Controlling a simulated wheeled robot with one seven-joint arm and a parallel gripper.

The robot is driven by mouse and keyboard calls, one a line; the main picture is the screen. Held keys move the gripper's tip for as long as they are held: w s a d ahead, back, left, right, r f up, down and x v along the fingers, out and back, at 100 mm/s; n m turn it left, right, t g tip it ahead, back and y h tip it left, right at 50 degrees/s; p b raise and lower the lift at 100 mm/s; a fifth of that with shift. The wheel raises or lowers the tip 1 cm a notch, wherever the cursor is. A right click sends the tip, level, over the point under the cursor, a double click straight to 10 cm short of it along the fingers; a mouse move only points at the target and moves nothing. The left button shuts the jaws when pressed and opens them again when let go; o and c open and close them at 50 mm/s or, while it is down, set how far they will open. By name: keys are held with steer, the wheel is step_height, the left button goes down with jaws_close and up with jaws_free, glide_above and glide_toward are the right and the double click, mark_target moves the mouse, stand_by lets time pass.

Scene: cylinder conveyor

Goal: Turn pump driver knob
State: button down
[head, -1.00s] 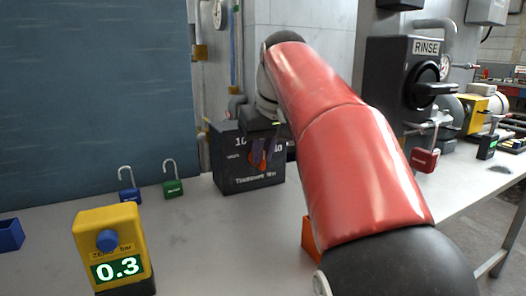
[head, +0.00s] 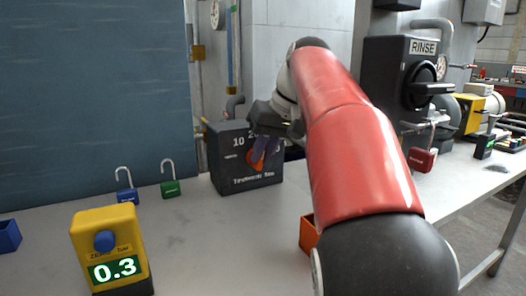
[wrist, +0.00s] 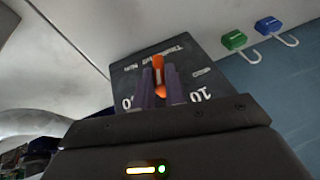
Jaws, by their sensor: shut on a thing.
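A dark box (head: 226,172) with a printed dial on its face stands on the bench against the back wall. An orange knob (head: 256,161) sits on that face, and it also shows in the wrist view (wrist: 158,62). My gripper (head: 263,153) is shut on the orange knob, its purple fingers on either side of it in the wrist view (wrist: 159,76). The knob leans in the head view. The fingers and wrist cover part of the dial, including some of its numbers.
A yellow gauge reading 0.3 (head: 108,245) stands front left. Blue (head: 127,196) and green (head: 169,188) padlocks stand left of the box. An orange container (head: 308,236) is partly behind my arm. A RINSE switch box (head: 383,88) with a red padlock (head: 421,160) is at right.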

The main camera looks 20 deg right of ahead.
steer(key=c, duration=1.4)
jaws_free()
steer(key=shift+c, duration=0.2)
steer(key=shift+r, duration=0.1)
steer(key=v, duration=0.7)
steer(key=shift+r, duration=0.25)
steer(key=shift+s+d, duration=0.1)
